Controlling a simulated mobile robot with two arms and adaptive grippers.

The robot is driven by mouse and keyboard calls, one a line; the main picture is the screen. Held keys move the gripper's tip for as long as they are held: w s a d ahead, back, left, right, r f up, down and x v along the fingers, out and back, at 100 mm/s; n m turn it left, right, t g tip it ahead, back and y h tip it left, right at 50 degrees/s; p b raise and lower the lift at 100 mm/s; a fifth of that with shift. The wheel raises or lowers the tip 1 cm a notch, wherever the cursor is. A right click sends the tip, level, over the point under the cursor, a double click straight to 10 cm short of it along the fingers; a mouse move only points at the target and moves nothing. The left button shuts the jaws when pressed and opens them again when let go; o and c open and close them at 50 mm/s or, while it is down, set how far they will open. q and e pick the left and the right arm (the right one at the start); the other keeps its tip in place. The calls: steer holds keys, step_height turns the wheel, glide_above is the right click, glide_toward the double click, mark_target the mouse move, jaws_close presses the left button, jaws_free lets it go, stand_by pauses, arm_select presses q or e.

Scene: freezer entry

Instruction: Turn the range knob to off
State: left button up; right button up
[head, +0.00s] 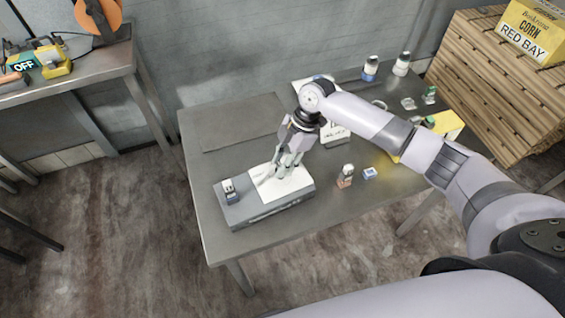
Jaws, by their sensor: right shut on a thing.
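A low grey box-shaped unit (267,212) with a white top panel (299,183) sits near the front left corner of the metal table. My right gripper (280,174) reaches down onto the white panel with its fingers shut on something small. The range knob itself is not clearly visible; the fingers cover the spot where they close, and I cannot read its setting. A small dark and light fitting (230,191) stands on the left end of the unit. My left gripper is out of view.
The metal table (225,118) also holds small bottles (370,68), a small bottle (345,176), a blue-and-white item (370,173) and a yellow box (447,125). Stacked cartons (500,85) stand right.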

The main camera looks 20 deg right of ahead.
stand_by(0.4)
steer(key=o, duration=1.2)
steer(key=shift+c, duration=0.2)
steer(key=v, duration=1.2)
steer(key=shift+a, duration=0.1)
